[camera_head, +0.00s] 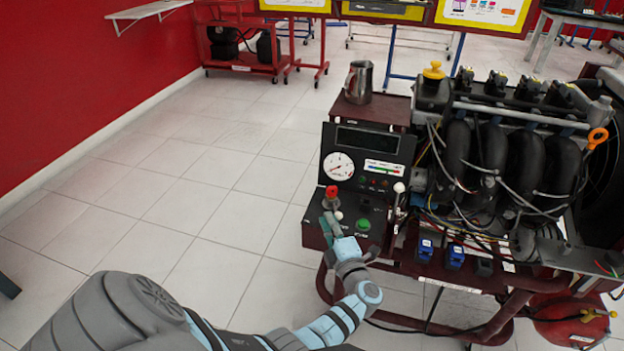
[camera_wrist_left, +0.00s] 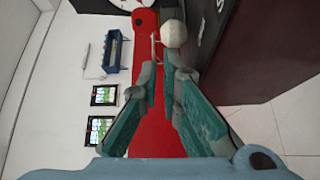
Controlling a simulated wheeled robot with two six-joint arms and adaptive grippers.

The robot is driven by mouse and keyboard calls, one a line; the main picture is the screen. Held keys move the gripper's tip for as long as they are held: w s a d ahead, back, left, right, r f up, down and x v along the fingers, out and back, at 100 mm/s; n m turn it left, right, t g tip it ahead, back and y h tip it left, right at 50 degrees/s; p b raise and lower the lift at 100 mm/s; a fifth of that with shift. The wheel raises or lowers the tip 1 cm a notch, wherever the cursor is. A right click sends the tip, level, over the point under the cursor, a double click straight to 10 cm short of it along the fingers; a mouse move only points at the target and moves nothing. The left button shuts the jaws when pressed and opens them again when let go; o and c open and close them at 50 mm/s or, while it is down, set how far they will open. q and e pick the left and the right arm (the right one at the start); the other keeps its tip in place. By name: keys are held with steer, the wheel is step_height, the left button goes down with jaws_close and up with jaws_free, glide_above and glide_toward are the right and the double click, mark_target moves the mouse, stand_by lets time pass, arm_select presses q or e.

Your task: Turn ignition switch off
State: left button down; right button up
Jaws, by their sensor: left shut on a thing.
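The dark control panel (camera_head: 356,200) carries a red emergency-style button (camera_head: 331,191), a green button (camera_head: 363,225) and a small white knob (camera_head: 338,215). My left gripper (camera_head: 332,226) reaches the panel's near left corner, beside the white knob. In the left wrist view, the white ball-shaped knob (camera_wrist_left: 173,36) is just beyond the fingertips of my left gripper (camera_wrist_left: 163,70). The fingers are close together at the knob's base, shut on the white-knobbed switch; the exact contact is hard to see. I cannot tell for sure whether this is the ignition switch. My right gripper is not in view.
A round gauge (camera_head: 338,166) and a display sit higher on the panel. A metal jug (camera_head: 358,82) stands on the shelf behind. The engine (camera_head: 510,160) with cables and hoses fills the right side. Open tiled floor (camera_head: 190,190) lies to the left.

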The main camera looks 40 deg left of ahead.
arm_select(q)
step_height(320, 180, up, 9)
steer(key=shift+r, duration=0.2)
stand_by(0.5)
